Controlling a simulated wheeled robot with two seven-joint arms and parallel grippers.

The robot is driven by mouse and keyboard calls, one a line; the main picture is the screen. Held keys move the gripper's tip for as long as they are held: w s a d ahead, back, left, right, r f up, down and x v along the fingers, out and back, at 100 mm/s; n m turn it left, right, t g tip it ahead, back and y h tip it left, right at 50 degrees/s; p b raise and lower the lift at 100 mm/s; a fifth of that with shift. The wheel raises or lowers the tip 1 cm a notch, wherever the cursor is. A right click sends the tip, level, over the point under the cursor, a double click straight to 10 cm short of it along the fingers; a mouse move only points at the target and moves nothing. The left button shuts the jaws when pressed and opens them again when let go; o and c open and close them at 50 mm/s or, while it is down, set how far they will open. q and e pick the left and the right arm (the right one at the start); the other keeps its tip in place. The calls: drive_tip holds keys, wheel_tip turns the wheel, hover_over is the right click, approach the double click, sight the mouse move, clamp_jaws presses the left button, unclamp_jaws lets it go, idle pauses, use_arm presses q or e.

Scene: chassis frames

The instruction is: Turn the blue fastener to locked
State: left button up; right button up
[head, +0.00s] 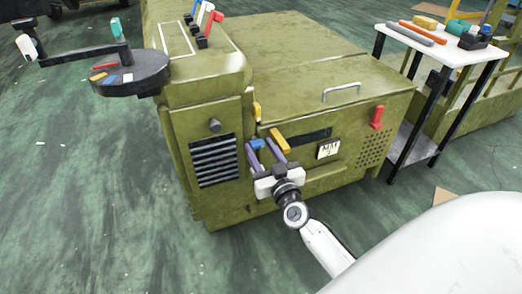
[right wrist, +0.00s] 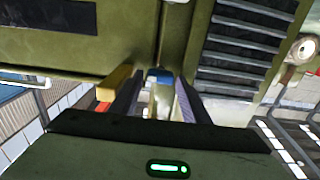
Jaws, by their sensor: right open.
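The blue fastener (head: 257,145) is on the front of the olive-green chassis (head: 330,180), beside the vertical seam right of the louvred vent. My right gripper (head: 260,149) is open in front of it, with one purple finger on each side. In the right wrist view, the blue fastener (right wrist: 160,75) shows between the two fingers (right wrist: 157,97), near their tips. I cannot tell whether the fingers touch it. Its lower part is hard to make out. My left gripper is not in view.
A yellow fastener (head: 281,142) sits close to the right finger, and another yellow fastener (head: 257,111) is above. A red latch (head: 377,117) and a metal handle (head: 341,91) are further right. A white-topped tool table (head: 452,55) stands at right, a black round tray (head: 130,78) at left.

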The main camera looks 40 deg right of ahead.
drive_tip(key=c, duration=0.8)
